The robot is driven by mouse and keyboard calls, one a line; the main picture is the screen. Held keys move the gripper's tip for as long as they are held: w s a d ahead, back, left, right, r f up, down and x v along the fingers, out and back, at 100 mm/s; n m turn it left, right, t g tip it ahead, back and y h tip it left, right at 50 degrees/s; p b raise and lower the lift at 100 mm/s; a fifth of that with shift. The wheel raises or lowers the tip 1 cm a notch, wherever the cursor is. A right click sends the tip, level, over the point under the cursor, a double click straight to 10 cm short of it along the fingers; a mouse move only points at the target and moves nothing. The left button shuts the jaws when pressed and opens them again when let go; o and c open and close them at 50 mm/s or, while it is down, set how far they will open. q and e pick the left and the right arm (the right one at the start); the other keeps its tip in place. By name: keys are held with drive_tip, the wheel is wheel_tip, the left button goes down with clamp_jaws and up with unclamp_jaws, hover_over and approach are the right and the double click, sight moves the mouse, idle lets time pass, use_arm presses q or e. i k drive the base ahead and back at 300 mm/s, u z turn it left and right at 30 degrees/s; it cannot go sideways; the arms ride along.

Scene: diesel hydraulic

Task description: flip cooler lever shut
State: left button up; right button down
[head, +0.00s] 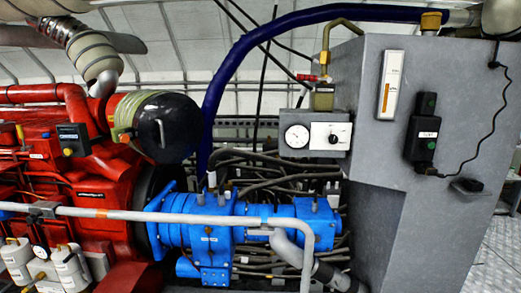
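No part labelled as the cooler lever can be made out, so I cannot tell for sure which it is. A small red handle (308,78) sits at the upper left edge of the grey cabinet (385,215), next to a yellowish block (323,97). A dark block-like handle (467,185) sits on the cabinet's right face. Whether either is open or shut cannot be told. Neither of my grippers is in view.
A grey rail (190,217) crosses in front of the red engine (100,190) and the blue pump unit (205,235). A thick blue hose (290,20) arches above. A black cable (494,125) loops from the black box (422,135). Grated floor (500,255) shows at right.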

sight(313, 78)
drive_tip(key=u, duration=0.9)
drive_tip(key=i, duration=0.7)
drive_tip(key=z, duration=1.25)
